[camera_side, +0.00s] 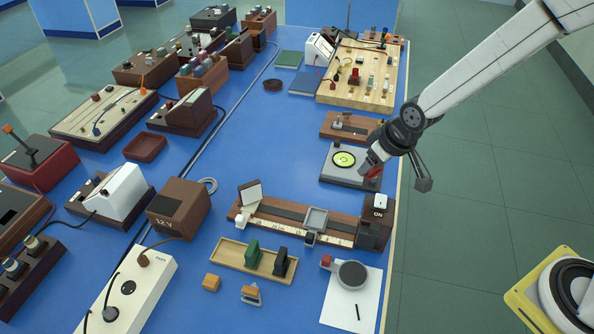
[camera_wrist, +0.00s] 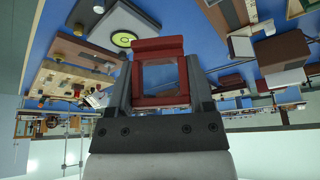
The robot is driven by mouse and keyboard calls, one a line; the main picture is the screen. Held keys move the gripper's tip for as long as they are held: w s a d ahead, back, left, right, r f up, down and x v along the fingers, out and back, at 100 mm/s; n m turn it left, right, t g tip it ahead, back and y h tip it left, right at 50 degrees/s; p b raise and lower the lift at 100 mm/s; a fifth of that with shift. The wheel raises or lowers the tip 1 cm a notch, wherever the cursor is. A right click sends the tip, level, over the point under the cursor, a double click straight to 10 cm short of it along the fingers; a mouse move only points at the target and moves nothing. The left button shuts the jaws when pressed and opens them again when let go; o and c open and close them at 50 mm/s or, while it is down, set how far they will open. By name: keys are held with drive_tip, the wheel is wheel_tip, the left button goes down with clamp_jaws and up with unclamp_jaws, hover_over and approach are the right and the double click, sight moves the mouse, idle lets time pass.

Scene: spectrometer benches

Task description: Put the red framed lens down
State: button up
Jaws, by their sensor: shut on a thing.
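My gripper (camera_side: 371,164) is shut on the red framed lens (camera_wrist: 159,47), a square red frame with a clear pane, held between the two fingers in the wrist view. In the side view only a small red part of the lens (camera_side: 374,173) shows beneath the gripper. It is at the right edge of the grey unit with a yellow-green disc (camera_side: 343,159); whether they touch is not clear. The same disc (camera_wrist: 123,39) lies up and left of the frame in the wrist view.
An optical bench (camera_side: 285,213) with a switch box (camera_side: 377,221) stands nearer the camera. A wooden tray (camera_side: 228,259) holds a green and a black piece. White paper (camera_side: 340,306) lies at the front right. A brown block with a slide (camera_side: 350,125) and pegboard (camera_side: 362,94) stand behind. The table's right edge is close.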

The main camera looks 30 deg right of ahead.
drive_tip(key=s+a+f+n+y, duration=0.1)
drive_tip(key=s+a+n, duration=0.1)
drive_tip(key=a, duration=1)
drive_tip(key=s+a+f+n+g+y, duration=0.1)
drive_tip(key=s+a+n, duration=0.2)
drive_tip(key=a, duration=1)
drive_tip(key=shift+f+n, duration=0.4)
drive_tip(key=shift+n, duration=0.5)
drive_tip(key=w+a+f, duration=0.2)
drive_tip(key=w, duration=0.1)
drive_tip(key=w+a+f, duration=0.2)
drive_tip(key=w+f, duration=0.1)
drive_tip(key=w+a+f, duration=0.3)
drive_tip(key=w, duration=0.1)
drive_tip(key=shift+f, duration=0.1)
drive_tip(key=shift+w+a+f, duration=0.15)
drive_tip(key=shift+w+f, duration=0.1)
drive_tip(key=shift+w, duration=0.05)
drive_tip(key=shift+x, duration=0.85)
drive_tip(key=shift+w+a+f, duration=0.1)
drive_tip(key=shift+w+f, duration=0.05)
drive_tip(key=shift+f, duration=1)
